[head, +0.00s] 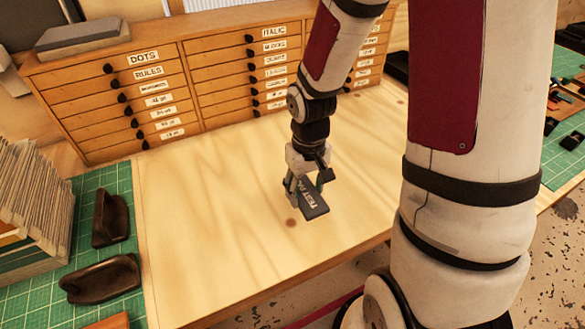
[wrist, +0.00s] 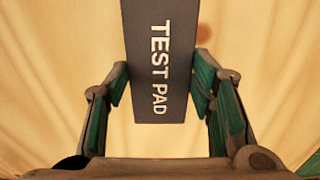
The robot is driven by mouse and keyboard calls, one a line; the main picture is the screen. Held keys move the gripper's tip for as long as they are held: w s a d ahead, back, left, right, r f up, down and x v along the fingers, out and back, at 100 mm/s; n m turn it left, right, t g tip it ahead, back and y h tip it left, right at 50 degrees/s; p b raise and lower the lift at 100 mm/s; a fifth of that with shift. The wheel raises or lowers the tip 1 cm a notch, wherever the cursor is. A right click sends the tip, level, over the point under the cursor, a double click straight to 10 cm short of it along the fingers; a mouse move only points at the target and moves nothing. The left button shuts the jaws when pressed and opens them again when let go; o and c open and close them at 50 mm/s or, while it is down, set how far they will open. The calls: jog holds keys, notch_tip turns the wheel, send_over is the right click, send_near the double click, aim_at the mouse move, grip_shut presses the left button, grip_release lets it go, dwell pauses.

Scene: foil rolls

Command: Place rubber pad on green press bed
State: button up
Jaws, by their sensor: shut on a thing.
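The rubber pad (head: 314,204) is a dark grey flat block with white lettering, which reads "TEST PAD" in the wrist view (wrist: 158,60). My gripper (head: 308,182) is shut on it, one finger at each side edge. In the wrist view my gripper (wrist: 160,84) shows green-faced fingers on both sides of the pad. The pad is over the pale wooden tabletop (head: 220,220); I cannot tell how large the gap beneath it is. I cannot identify a green press bed; green gridded mats lie at the left (head: 122,178) and right (head: 562,160).
Wooden type drawers (head: 160,95) stand along the back. Several upright boards (head: 30,200) and two dark curved blocks (head: 110,218) (head: 102,279) sit at the left. Small dark items (head: 572,140) lie on the right mat. The tabletop around the pad is clear.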

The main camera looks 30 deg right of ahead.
jog(key=w, duration=0.6)
jog(key=w+d, duration=0.1)
jog(key=w, duration=0.2)
jog(key=shift+w+f, duration=0.35)
jog(key=shift+f, duration=0.05)
jog(key=shift+f+p, duration=0.45)
jog(key=shift+f, duration=1.35)
jog(key=shift+f, duration=0.1)
jog(key=o, duration=1.2)
